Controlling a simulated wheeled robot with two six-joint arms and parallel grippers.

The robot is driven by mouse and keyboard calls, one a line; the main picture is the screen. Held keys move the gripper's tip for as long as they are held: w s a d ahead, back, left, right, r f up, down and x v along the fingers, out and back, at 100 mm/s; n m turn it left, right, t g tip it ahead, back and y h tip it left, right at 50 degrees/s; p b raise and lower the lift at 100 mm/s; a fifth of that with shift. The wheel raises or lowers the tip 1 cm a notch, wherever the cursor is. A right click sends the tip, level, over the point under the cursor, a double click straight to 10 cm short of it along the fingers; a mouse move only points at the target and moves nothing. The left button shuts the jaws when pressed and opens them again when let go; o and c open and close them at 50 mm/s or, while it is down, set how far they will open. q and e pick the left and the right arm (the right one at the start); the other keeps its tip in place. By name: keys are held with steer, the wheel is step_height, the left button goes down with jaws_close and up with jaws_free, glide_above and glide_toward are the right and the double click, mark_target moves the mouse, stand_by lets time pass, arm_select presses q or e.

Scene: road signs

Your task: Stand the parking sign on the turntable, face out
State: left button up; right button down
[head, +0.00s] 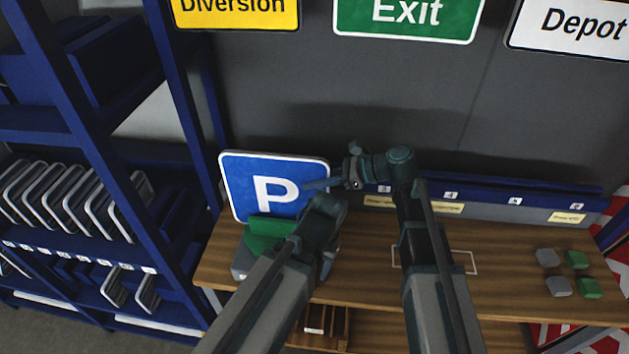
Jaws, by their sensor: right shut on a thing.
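The parking sign (248,178), a blue plate with a white P and white border, is upright with its face toward me at the left of the bench. My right gripper (322,184) is shut on its right edge. A green block (268,230) covers part of the sign's lower edge, above a grey base (243,263). This may be the turntable; I cannot tell whether the sign touches it. My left gripper (326,262) is in front of the sign's lower right, beside the grey base; its fingers are too hidden to judge.
A blue rack (95,130) with several plates stands close at the left. Diversion, Exit and Depot signs hang on the back wall. A blue rail (480,194) runs along the bench back. Grey and green blocks (575,259) lie at the right. The wooden bench (505,290) is clear at centre right.

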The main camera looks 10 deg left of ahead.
steer(key=shift+f+b, duration=0.3)
steer(key=shift+b, duration=0.1)
steer(key=c, duration=0.7)
jaws_free()
steer(key=shift+d, duration=0.1)
steer(key=shift+d+r, duration=0.2)
steer(key=shift+d, duration=0.1)
steer(key=p+v, duration=0.5)
steer(key=v, duration=0.8)
steer(key=shift+a, duration=0.1)
